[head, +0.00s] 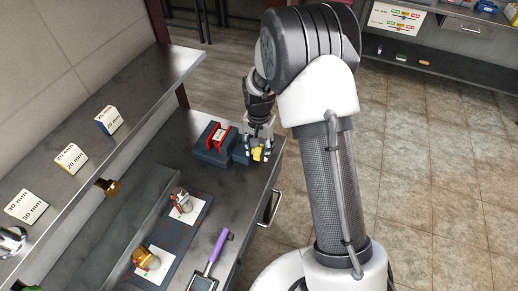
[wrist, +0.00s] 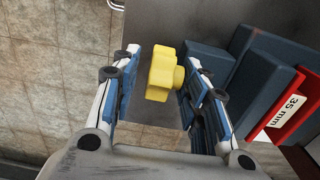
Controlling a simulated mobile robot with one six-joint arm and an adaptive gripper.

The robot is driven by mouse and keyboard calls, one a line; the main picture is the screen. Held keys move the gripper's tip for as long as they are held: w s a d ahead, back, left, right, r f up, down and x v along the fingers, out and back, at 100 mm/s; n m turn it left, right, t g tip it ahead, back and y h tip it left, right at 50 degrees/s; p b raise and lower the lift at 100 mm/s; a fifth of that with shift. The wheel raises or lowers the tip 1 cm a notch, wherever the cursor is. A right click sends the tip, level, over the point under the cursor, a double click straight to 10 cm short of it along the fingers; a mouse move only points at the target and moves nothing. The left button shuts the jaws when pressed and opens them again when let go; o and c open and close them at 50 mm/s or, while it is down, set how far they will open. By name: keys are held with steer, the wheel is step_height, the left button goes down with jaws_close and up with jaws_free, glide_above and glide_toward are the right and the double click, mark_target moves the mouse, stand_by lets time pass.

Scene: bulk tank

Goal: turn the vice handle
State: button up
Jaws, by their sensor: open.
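The vice (head: 214,144) is a dark blue-grey block with red jaws on the metal bench. It also shows at the right of the wrist view (wrist: 262,72), with a "35 mm" label between the red parts. Its handle is a yellow lobed knob (wrist: 162,74) on the vice's near end; in the head view the knob (head: 257,154) is partly hidden by my gripper. My gripper (wrist: 160,80) is open, with one blue-padded finger on each side of the knob. The left finger stands clear of it; the right finger is close, and I cannot tell whether it touches.
A shelf with labelled blocks (head: 70,158) runs along the left above the bench. A purple-handled tool (head: 219,244) and a dark tray (head: 173,232) with fittings on white cards lie nearer on the bench. Tiled floor is open to the right.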

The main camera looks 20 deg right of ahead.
steer(key=shift+c, duration=0.3)
jaws_close()
steer(key=shift+p, duration=0.45)
steer(key=shift+w+d+g+y+p, duration=0.2)
steer(key=shift+g+y+p, duration=0.4)
steer(key=shift+g+p, duration=0.35)
steer(key=shift+w+f+g+y+p, duration=0.2)
steer(key=shift+g+y+p, duration=0.2)
steer(key=shift+g+y, duration=0.5)
steer(key=shift+d+g+y, duration=0.1)
steer(key=shift+g+y, duration=0.2)
steer(key=shift+g, duration=0.25)
